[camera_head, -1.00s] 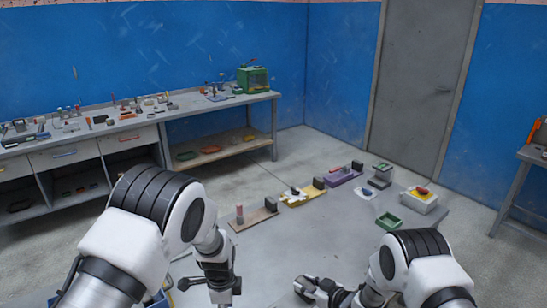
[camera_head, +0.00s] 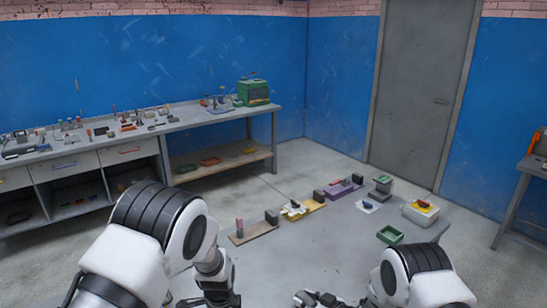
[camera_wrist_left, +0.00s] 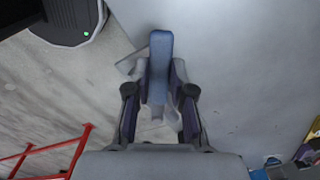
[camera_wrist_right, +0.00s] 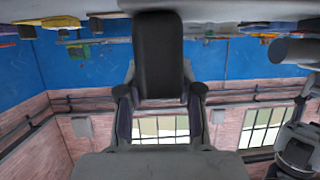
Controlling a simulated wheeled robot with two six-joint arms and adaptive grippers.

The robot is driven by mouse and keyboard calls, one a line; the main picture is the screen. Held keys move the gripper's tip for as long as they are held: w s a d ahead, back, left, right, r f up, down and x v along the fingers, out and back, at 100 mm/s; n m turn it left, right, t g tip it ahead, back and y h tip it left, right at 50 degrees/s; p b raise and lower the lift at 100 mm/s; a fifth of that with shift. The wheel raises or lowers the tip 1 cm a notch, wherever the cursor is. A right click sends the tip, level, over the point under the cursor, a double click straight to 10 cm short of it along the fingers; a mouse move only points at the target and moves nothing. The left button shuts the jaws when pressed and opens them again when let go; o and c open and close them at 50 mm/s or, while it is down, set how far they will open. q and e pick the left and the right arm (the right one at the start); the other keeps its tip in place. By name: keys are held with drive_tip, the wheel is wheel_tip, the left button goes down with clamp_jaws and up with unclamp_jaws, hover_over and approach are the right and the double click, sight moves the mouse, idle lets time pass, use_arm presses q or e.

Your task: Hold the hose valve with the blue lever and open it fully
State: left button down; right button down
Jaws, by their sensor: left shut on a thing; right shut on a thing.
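In the left wrist view my left gripper (camera_wrist_left: 159,88) is shut on the blue lever (camera_wrist_left: 159,52), which stands out between its fingers. In the right wrist view my right gripper (camera_wrist_right: 160,92) is shut on a broad dark piece (camera_wrist_right: 158,45); it looks like the valve's body or handle, but I cannot tell which. In the head view the right gripper (camera_head: 304,298) is low at the bottom edge over the grey table. The left gripper (camera_head: 218,298) is cut off at the bottom edge. The joint between lever and valve, and the lever's angle, are hidden.
The grey table (camera_head: 290,262) holds a brown board (camera_head: 250,232), a yellow board (camera_head: 310,206), a purple board (camera_head: 345,190), a green tray (camera_head: 390,235) and a white box (camera_head: 420,214) along its far side. A long workbench (camera_head: 200,117) stands along the wall.

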use_arm(q)
drive_tip(key=shift+s+d+n, duration=0.3)
drive_tip(key=shift+s+n, duration=0.4)
drive_tip(key=shift+n, duration=0.35)
drive_tip(key=shift+s+d+n, duration=0.3)
drive_tip(key=shift+s+n, duration=0.4)
drive_tip(key=shift+n, duration=0.4)
drive_tip(key=shift+s+d+n, duration=0.3)
drive_tip(key=shift+s+n, duration=0.4)
drive_tip(key=shift+n, duration=0.35)
drive_tip(key=c, duration=1)
unclamp_jaws()
